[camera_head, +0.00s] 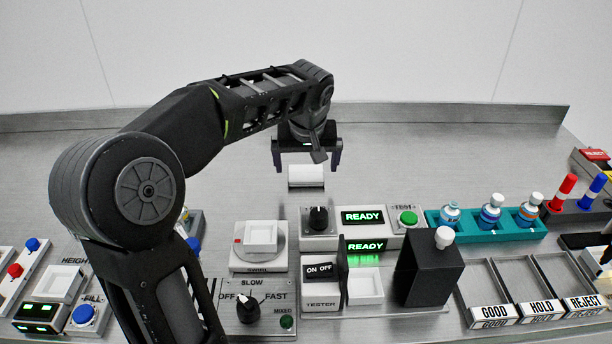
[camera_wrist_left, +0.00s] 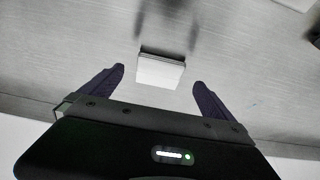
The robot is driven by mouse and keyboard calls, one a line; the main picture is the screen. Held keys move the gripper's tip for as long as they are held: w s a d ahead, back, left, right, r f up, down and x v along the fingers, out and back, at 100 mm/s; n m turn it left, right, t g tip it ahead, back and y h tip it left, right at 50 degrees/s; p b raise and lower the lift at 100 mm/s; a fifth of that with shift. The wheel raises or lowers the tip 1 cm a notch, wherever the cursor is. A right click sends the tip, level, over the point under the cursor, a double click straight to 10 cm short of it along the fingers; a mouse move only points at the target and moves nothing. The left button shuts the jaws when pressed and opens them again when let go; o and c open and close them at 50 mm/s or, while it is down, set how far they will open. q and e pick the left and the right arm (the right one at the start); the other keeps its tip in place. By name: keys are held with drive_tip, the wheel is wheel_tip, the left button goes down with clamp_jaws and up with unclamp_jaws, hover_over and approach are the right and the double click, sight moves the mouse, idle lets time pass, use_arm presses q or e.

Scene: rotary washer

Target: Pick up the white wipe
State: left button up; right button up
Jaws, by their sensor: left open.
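The white wipe (camera_head: 306,176) appears as a small white block on the metal bench, behind the row of devices. It also shows in the left wrist view (camera_wrist_left: 161,70), with a dark edge on its far side. My left gripper (camera_head: 307,168) is open, with its fingers pointing down over the wipe in the head view. In the left wrist view the two dark fingertips (camera_wrist_left: 158,76) stand apart, one on each side of the wipe and not touching it. My right gripper is not in view.
In front of the wipe stand a swirl device (camera_head: 261,262), a tester (camera_head: 322,290) and a black box (camera_head: 428,268). A teal rack (camera_head: 470,234) with bottles is at right, near marked trays (camera_head: 541,322). The bench behind the wipe is clear up to its raised back edge.

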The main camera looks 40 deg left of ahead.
sight(306, 176)
use_arm(q)
drive_tip(key=x, duration=0.4)
drive_tip(key=shift+w+a+f, duration=0.1)
drive_tip(key=shift+f, duration=0.25)
drive_tip(key=shift+c, duration=0.2)
drive_tip(key=c, duration=1.5)
drive_tip(key=shift+o, duration=0.2)
drive_tip(key=shift+r, duration=0.1)
wheel_tip(306, 176, up, 10)
drive_tip(key=p, duration=0.1)
